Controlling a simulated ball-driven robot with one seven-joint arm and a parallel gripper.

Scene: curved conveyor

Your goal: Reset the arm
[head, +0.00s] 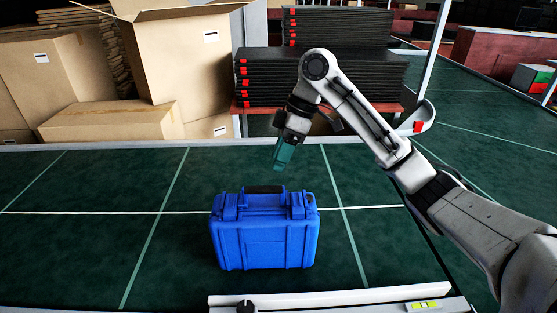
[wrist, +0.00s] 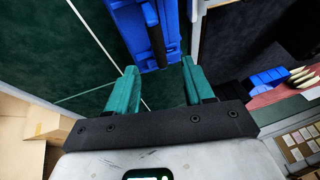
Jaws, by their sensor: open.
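My gripper (head: 282,155) has teal fingers and hangs above the back of a blue hard case (head: 264,243), apart from it. The case stands upright on the green conveyor (head: 90,230), with its black handle (head: 264,189) on top. In the wrist view my gripper (wrist: 160,85) is open, its two teal fingers spread with nothing between them. The blue case (wrist: 133,28) and its black handle (wrist: 157,45) show beyond the fingertips, near the top of the view.
Cardboard boxes (head: 185,55) stand behind the conveyor at the left. A stack of black trays with red tabs (head: 300,75) stands behind my arm. A pale rail (head: 330,297) runs along the conveyor's front edge. The belt left of the case is clear.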

